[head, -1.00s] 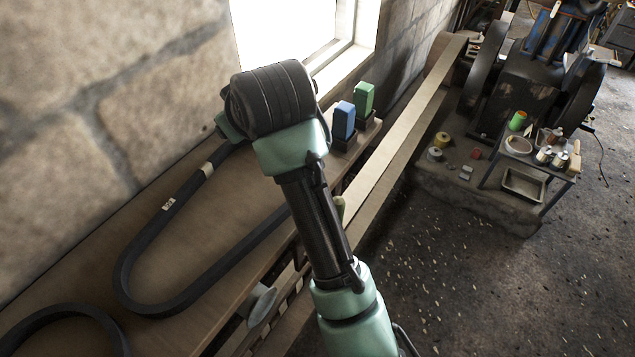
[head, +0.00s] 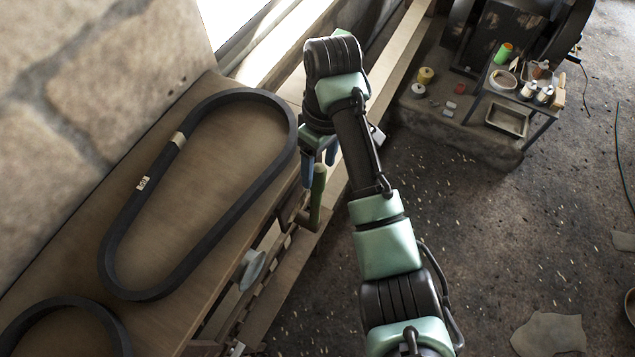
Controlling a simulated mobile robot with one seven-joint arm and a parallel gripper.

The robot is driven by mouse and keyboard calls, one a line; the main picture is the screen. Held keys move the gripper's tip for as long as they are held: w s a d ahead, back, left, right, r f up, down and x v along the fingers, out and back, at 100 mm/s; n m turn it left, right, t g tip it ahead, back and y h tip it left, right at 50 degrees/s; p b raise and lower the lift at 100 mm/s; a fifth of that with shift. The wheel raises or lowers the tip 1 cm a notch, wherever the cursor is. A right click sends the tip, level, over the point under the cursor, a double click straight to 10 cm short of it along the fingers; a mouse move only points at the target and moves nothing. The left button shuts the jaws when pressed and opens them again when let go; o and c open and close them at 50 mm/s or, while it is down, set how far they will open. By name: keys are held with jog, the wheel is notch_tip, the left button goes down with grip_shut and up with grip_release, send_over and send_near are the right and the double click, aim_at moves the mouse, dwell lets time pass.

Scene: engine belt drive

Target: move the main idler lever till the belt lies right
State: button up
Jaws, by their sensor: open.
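The lever with a green upright handle (head: 318,188) stands beside the bench's right edge in the head view. I take it to be the main idler lever. My gripper (head: 319,160) points down with its bluish fingers apart, right at the handle's top. The handle top seems to lie between or just below the fingers; contact cannot be told. The long pale belt (head: 399,58) runs from the top of the picture down behind my arm. My arm hides part of it, so how it lies on its pulleys cannot be seen.
A wooden bench (head: 190,205) along the stone wall holds a black belt loop (head: 112,245) and another loop (head: 35,315). A pale disc (head: 253,268) sits off the bench edge. The engine (head: 500,35) and a small tool table (head: 507,118) stand at upper right. The floor at right is mostly clear.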

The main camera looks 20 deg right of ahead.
jog(key=shift+s+a+f+p, duration=0.1)
jog(key=shift+f+p, duration=0.1)
jog(key=shift+f, duration=0.9)
jog(key=shift+a+f+p, duration=0.1)
jog(key=shift+f+p, duration=0.05)
jog(key=shift+f, duration=0.9)
grip_shut()
jog(key=shift+r, duration=0.1)
